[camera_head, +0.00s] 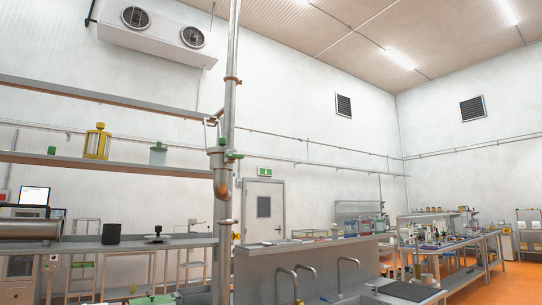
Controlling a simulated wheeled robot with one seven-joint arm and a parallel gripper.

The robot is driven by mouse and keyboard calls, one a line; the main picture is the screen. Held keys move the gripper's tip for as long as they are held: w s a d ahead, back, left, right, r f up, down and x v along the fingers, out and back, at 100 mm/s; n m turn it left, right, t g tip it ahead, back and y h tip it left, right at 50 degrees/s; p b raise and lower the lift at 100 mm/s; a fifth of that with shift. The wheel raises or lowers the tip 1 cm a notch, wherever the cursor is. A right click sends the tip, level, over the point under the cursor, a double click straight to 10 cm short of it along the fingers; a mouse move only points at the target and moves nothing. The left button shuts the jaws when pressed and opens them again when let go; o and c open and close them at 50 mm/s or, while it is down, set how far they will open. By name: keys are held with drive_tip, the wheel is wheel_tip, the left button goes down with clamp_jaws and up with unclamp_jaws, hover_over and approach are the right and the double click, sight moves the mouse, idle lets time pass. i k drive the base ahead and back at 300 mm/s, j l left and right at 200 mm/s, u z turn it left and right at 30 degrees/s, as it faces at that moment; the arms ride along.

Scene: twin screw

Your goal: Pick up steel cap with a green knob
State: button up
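I cannot single out the steel cap with a green knob for sure. Several small green parts show. A tiny green piece (51,150) sits on the upper left shelf. A pale jar with a green top (158,154) stands farther right on that shelf. A green part (235,155) is on the side of the vertical steel pipe. Another green item (152,299) is at the bottom edge, partly cut off, with something small standing on it. My gripper is not in view.
A yellow framed vessel (97,142) stands on the upper shelf (120,166). The tall pipe (223,180) stands mid-left. A sink counter with taps (348,268) is at the front; orange floor (482,288) shows at right.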

sight(222, 141)
drive_tip(key=i+j+z, duration=0.3)
drive_tip(key=j+z, duration=0.3)
drive_tip(key=i+j+z, duration=0.1)
drive_tip(key=j+z, duration=0.2)
drive_tip(key=j, duration=0.2)
